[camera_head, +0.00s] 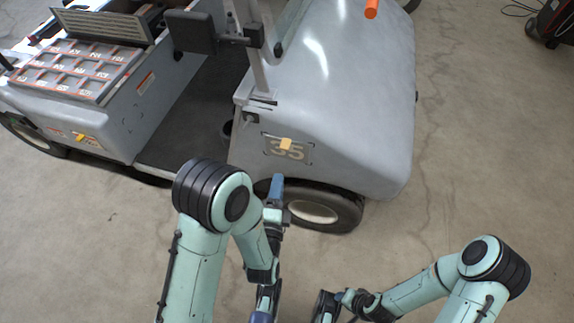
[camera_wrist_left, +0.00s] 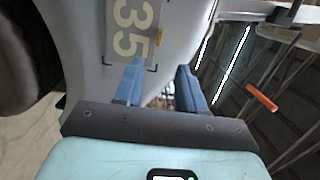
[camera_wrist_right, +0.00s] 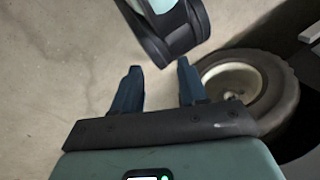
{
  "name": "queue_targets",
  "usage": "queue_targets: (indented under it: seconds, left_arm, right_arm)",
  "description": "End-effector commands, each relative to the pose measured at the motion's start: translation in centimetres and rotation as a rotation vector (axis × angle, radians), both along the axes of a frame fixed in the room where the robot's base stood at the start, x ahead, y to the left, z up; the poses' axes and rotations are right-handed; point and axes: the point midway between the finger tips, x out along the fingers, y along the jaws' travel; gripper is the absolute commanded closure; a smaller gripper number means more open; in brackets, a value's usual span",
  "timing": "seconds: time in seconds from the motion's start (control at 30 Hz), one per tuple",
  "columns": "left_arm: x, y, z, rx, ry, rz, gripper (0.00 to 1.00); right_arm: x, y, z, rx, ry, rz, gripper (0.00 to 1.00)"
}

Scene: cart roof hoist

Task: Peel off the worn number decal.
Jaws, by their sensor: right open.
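The worn number decal (camera_head: 287,150) is a faded tan "35" on the grey cart's side panel, above the wheel, with dark corner marks around it. A small orange-yellow tab (camera_head: 285,144) sticks out at its upper edge. The decal also shows sideways in the left wrist view (camera_wrist_left: 128,28), with the tab (camera_wrist_left: 159,38) at its right edge. My left gripper (camera_head: 277,181) is just below the decal in the head view. Its blue fingers (camera_wrist_left: 161,67) are apart with nothing between them. My right gripper (camera_wrist_right: 159,67) is open and empty, low over the floor, away from the decal.
The cart's tyre (camera_head: 318,209) lies close beside my left gripper. An orange cylinder (camera_head: 371,9) is on the cart's front. A tray of numbered cells (camera_head: 108,92) is on the cart at left.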

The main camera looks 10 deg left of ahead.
Motion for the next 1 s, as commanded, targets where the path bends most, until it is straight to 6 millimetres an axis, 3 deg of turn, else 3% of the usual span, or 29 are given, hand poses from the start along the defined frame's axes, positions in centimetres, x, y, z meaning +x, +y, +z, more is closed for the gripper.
queue_targets:
  seconds: [0.3, 0.7, 1.0]
  left_arm:
    - [2.7, 0.3, -0.3, -0.005, -0.002, 0.000, 0.61]
    - [10.3, 1.1, -0.1, -0.003, 0.000, -0.001, 0.61]
    - [12.7, 1.3, -0.1, -0.004, 0.004, -0.002, 0.61]
  right_arm:
    - [4.5, -2.3, -3.4, -0.059, -0.116, -0.049, 0.57]
    - [5.6, -2.9, -4.0, -0.073, -0.147, -0.061, 0.57]
    - [5.7, -3.2, -4.5, -0.078, -0.145, -0.066, 0.57]
